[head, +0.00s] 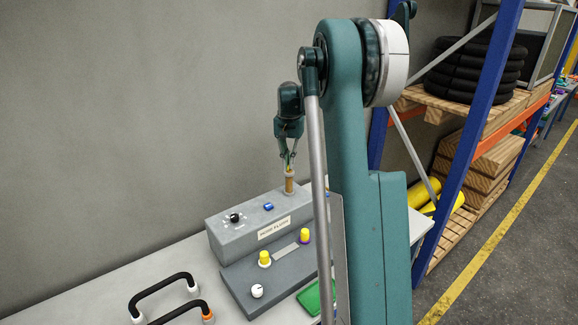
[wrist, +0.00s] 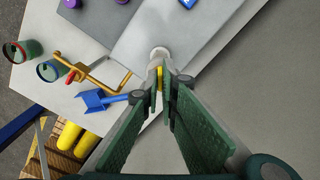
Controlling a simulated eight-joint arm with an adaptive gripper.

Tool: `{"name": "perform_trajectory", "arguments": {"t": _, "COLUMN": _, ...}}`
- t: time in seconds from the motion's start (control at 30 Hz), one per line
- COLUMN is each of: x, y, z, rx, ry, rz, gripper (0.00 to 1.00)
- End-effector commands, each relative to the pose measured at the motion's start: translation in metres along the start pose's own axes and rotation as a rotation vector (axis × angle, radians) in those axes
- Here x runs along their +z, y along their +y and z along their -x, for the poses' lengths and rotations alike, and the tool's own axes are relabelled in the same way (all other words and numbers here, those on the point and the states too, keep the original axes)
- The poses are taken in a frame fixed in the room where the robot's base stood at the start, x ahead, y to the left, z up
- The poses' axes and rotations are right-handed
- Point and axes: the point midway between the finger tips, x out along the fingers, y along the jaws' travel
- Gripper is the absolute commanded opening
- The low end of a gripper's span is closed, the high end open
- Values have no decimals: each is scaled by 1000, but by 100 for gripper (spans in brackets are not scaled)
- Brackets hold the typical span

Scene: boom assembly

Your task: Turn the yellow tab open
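The yellow tab (wrist: 159,78) shows as a thin upright strip between my fingertips in the wrist view, in front of a pale round post top (wrist: 159,54). My gripper (wrist: 161,88) has its two green fingers close together, one on each side of the tab, and looks shut on it. In the head view, my gripper (head: 289,164) points down over a tan post (head: 289,184) at the back of the grey control box (head: 238,226). The tab is too small there to make out clearly, and the finger contact is partly hidden.
Black handles (head: 165,291) stand at the front left. The wall is close behind. A blue scoop (wrist: 98,99) and yellow crank (wrist: 88,72) lie nearby.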

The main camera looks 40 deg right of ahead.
Motion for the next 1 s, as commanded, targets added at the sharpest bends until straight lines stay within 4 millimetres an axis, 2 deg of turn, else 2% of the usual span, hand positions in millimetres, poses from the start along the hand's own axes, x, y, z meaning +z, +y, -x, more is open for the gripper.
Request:
{"name": "perform_trajectory", "arguments": {"t": 0.5, "x": -1, "y": 0, "z": 0, "rx": 0, "ry": 2, "rz": 459, "gripper": 0}}
{"name": "perform_trajectory", "arguments": {"t": 0.7, "x": -1, "y": 0, "z": 1, "rx": 0, "ry": 2, "rz": 567, "gripper": 0}}
{"name": "perform_trajectory", "arguments": {"t": 1.0, "x": -1, "y": 0, "z": 1, "rx": 0, "ry": 3, "rz": 627, "gripper": 0}}
